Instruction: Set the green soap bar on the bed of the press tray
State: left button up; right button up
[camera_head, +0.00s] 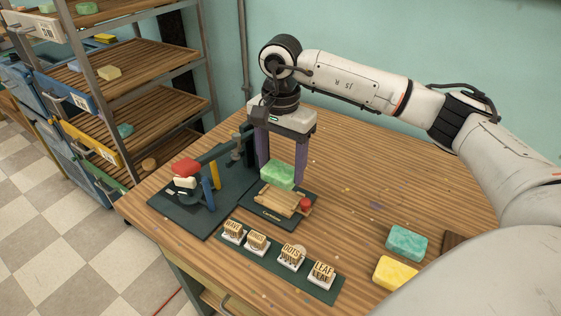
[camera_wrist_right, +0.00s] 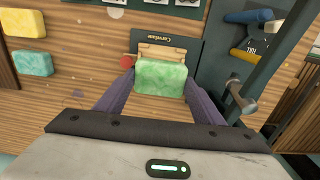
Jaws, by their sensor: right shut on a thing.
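The green soap bar (camera_head: 277,176) is between the purple fingers of my right gripper (camera_head: 281,178), which is shut on it. In the right wrist view the bar (camera_wrist_right: 161,78) spans the gap between the fingertips (camera_wrist_right: 160,85). The press tray (camera_head: 276,200) is a wooden tray on a dark board with a red knob. The bar is at the tray's back edge and overlaps it in the picture. I cannot tell whether it touches the bed. In the wrist view the tray's wood (camera_wrist_right: 160,50) shows just beyond the bar. My left gripper is not in view.
A dark green press stand (camera_head: 185,205) with a red-topped lever and blue and yellow posts is left of the tray. Several stamps stand on a green strip (camera_head: 262,264) in front. Teal (camera_head: 407,243) and yellow (camera_head: 395,273) soaps lie at the right. The table's middle right is clear.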

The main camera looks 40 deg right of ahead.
jog(key=shift+f+b, duration=0.4)
jog(key=shift+f, duration=0.4)
jog(key=shift+f+b, duration=0.3)
jog(key=shift+f, duration=0.15)
notch_tip(320, 180, down, 2)
jog(key=shift+f+b, duration=0.15)
jog(key=shift+b, duration=0.65)
jog(key=shift+f, duration=0.3)
pick_arm(q)
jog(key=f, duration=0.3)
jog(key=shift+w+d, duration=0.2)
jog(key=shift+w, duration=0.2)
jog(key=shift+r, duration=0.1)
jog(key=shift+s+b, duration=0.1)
jog(key=shift+b, duration=0.2)
pick_arm(e)
jog(key=shift+a, duration=0.1)
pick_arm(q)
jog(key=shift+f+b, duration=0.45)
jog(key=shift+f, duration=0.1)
pick_arm(e)
jog(key=shift+f, duration=0.6)
